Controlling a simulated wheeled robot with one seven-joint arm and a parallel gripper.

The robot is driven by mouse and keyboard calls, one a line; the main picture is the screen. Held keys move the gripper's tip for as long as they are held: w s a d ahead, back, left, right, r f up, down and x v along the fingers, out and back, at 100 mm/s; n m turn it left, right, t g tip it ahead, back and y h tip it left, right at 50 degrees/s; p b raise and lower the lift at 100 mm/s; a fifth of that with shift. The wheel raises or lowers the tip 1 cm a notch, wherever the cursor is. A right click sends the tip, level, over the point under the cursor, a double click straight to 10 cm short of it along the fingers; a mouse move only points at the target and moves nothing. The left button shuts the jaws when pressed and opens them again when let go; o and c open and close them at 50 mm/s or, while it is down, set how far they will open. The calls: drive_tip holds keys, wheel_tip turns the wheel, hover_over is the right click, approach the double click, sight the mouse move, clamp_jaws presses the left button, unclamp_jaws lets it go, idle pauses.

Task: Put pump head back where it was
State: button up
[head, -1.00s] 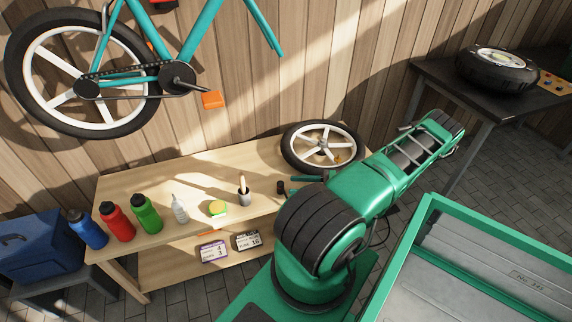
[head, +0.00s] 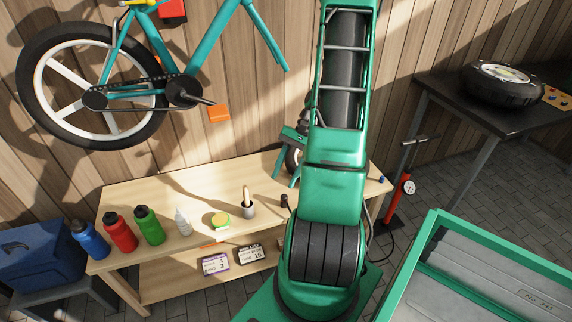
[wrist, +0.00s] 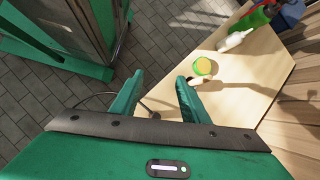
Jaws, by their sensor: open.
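My gripper (head: 286,177) is open above the right part of the bench, partly behind my arm in the head view. In the wrist view my gripper (wrist: 160,84) shows its two green fingers apart, with nothing clearly held between them. A thin dark hose (wrist: 98,97) shows in the wrist view, running behind the left finger. A small black piece (head: 284,201) stands on the bench right of the brush cup. I cannot tell whether it is the pump head.
A bicycle (head: 140,85) hangs on the wall. A dark table (head: 440,90) stands at right.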

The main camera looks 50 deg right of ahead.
drive_tip(key=s+a+r+n+g+h, duration=0.25)
drive_tip(key=a+r+n+h, duration=0.35)
drive_tip(key=r, duration=0.7)
drive_tip(key=s+a+r+n+t, duration=0.2)
drive_tip(key=s+a+r+n, duration=0.1)
drive_tip(key=s+a+r, duration=0.4)
drive_tip(key=shift+s+a+r+n+h, duration=0.2)
drive_tip(key=shift+s+a+n+h, duration=0.25)
drive_tip(key=shift+s, duration=1.05)
drive_tip(key=shift+a, duration=0.1)
drive_tip(key=shift+w+f, duration=0.35)
drive_tip(key=shift+w, duration=0.4)
drive_tip(key=shift+s+r, duration=0.1)
drive_tip(key=shift+c, duration=1.2)
